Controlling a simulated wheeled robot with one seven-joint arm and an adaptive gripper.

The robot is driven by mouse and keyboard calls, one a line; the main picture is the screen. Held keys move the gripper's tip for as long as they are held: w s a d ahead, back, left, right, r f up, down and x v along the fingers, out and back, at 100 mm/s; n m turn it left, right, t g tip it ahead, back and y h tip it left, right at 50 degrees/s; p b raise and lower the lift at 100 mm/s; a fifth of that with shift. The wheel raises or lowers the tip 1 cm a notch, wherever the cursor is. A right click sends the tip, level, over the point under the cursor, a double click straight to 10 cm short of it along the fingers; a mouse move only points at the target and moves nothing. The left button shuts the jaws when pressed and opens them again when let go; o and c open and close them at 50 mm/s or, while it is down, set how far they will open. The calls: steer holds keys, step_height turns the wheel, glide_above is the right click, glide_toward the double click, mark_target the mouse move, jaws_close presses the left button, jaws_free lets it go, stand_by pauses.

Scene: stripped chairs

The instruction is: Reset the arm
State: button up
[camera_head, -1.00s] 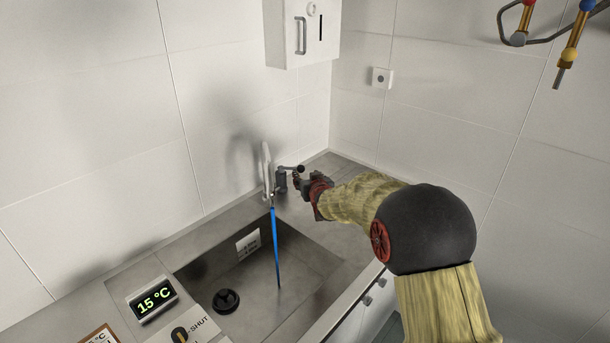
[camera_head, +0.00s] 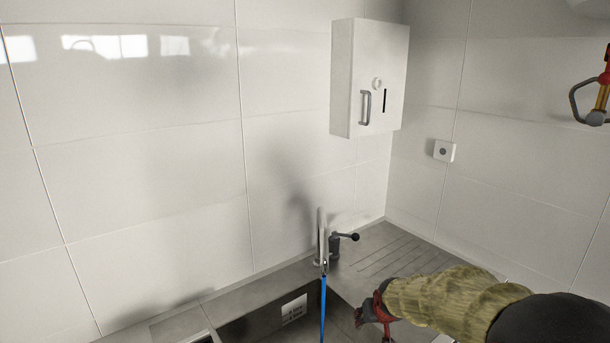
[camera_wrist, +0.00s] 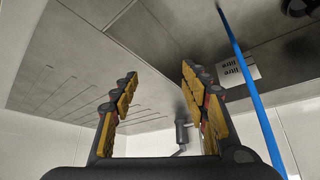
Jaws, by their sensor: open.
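My gripper (camera_head: 376,316) is at the lower right of the head view, right of the tap and over the near side of the counter. In the wrist view its two yellow-padded fingers (camera_wrist: 158,100) stand apart with nothing between them. The tap (camera_head: 322,240) stands behind the sink, with a dark lever handle (camera_head: 345,237) pointing right. A blue stream (camera_head: 323,310) runs down from the tap into the sink (camera_head: 265,325). The gripper is apart from the lever. The sink's near part is out of the head view.
A white wall cabinet (camera_head: 368,75) with a handle hangs above the tap. A small white box (camera_head: 444,151) is on the right wall. A ridged drainboard (camera_head: 385,250) lies clear right of the tap. Coloured pipe fittings (camera_head: 597,100) hang at the right edge.

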steer(key=s+r, duration=0.5)
steer(key=s, duration=0.7)
steer(key=s+r, duration=0.5)
steer(key=s, duration=0.7)
steer(key=s+r+g, duration=0.1)
steer(key=s+r, duration=0.5)
steer(key=s, duration=0.6)
steer(key=shift+a, duration=0.35)
